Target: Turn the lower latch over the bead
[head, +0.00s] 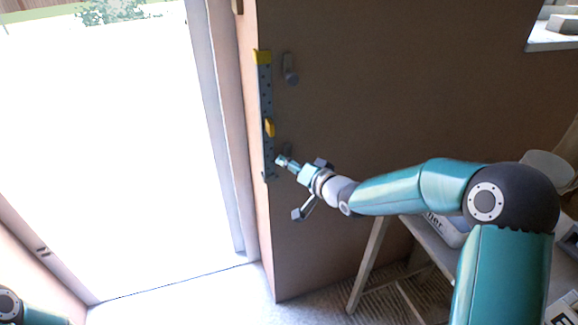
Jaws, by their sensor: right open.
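The bead (266,95) is a grey, upright strip with dark holes along the wall's corner edge. It has a yellow piece at its top and another about halfway down. The upper latch (290,70) is a small grey tab hanging beside the bead, to its right and apart from it. The lower latch (286,149) is a small grey shape lower down, mostly hidden by my right gripper. My right gripper (282,161) is open, with its fingertips at the lower latch and close to the bead; contact cannot be told. My left gripper is out of view.
A bright doorway opening (110,150) lies left of the brown wall (400,80). A trestle table (428,240) with a bag and other items stands at the lower right, under my right arm. A pale sill (552,40) shows at the upper right.

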